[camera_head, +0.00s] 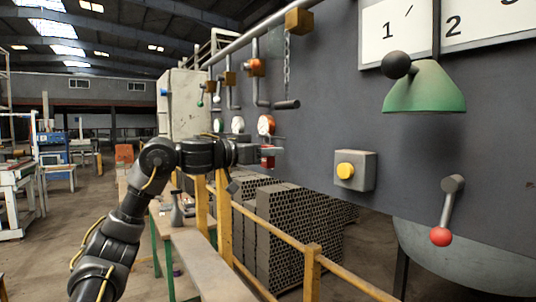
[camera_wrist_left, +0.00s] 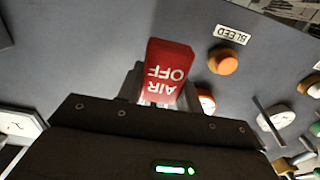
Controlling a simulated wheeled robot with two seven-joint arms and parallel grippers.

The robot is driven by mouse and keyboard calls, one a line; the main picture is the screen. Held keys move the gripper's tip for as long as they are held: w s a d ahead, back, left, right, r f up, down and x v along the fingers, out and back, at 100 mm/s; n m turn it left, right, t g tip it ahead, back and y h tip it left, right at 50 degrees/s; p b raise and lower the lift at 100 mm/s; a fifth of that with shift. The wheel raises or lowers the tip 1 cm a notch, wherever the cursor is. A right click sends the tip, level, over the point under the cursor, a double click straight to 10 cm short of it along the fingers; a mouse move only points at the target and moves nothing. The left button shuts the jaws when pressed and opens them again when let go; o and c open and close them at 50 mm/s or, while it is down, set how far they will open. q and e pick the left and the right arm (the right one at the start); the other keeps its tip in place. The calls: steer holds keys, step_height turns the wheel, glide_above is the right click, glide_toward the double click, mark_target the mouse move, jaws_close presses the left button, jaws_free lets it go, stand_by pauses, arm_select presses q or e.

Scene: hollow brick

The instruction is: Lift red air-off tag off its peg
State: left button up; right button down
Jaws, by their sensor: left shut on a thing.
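The red AIR OFF tag (camera_wrist_left: 168,66) fills the middle of the left wrist view, its white lettering upside down. In the head view it is a small red patch (camera_head: 267,158) in front of the grey panel. My left gripper (camera_head: 258,154) reaches it from the left and is shut on the tag. In the left wrist view the jaws (camera_wrist_left: 160,94) sit at the lettered end of the tag. The peg is hidden, so I cannot tell whether the tag still hangs on it. My right gripper is not in view.
The grey panel (camera_head: 330,110) carries gauges (camera_head: 266,125), pipes, a yellow button box (camera_head: 354,171) and a red-knobbed lever (camera_head: 441,236). An orange button (camera_wrist_left: 223,62) under a BLEED label is close to the tag. A yellow rail (camera_head: 314,262) and brick stacks (camera_head: 290,225) stand below.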

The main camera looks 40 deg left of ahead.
arm_select(q)
steer(key=shift+r+b, duration=0.2)
steer(key=shift+b, duration=0.2)
steer(key=b+v, duration=0.4)
steer(key=v, duration=1.4)
steer(key=shift+b, duration=0.4)
steer(key=shift+r, duration=0.2)
steer(key=shift+r+p, duration=0.15)
steer(key=shift+p, duration=0.25)
steer(key=shift+w, duration=0.1)
steer(key=p+x, duration=0.2)
steer(key=x, duration=0.8)
steer(key=shift+p, duration=0.3)
